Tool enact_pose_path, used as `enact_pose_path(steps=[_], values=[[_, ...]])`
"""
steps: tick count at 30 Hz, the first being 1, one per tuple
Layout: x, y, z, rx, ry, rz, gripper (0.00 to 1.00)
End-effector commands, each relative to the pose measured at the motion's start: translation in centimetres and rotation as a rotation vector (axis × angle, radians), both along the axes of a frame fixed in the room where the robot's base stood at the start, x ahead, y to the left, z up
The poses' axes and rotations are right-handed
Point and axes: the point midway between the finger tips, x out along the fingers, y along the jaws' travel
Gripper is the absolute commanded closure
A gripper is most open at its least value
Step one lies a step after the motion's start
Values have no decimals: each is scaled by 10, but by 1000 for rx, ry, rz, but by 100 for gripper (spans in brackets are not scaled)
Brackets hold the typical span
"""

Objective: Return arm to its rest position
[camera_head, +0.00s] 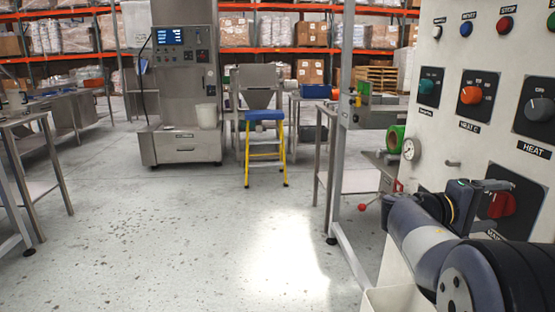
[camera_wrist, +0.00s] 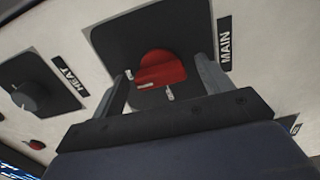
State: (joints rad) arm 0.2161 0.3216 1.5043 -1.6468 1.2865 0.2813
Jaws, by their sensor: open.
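My gripper (camera_head: 492,186) is at the lower right of the head view, close to the front of the control panel (camera_head: 455,70). In the wrist view my gripper (camera_wrist: 163,74) is open, with one finger on either side of the red MAIN knob (camera_wrist: 162,66). The knob lies between the fingers, with a gap visible on each side. The red knob also shows in the head view (camera_head: 503,205), partly hidden behind my gripper. I cannot tell the exact distance from the fingertips to the panel. My arm is bent at the lower right.
A red-tipped lever (camera_head: 363,207) sticks out left of my arm. Open floor (camera_head: 200,240) lies left. A yellow step stool (camera_head: 265,150) stands farther back.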

Motion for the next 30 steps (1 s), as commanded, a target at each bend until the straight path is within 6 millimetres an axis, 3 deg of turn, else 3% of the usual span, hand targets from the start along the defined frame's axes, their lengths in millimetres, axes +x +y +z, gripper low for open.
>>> enact_pose_path(steps=[30], values=[[1,-1,6,-41,523,1,25]])
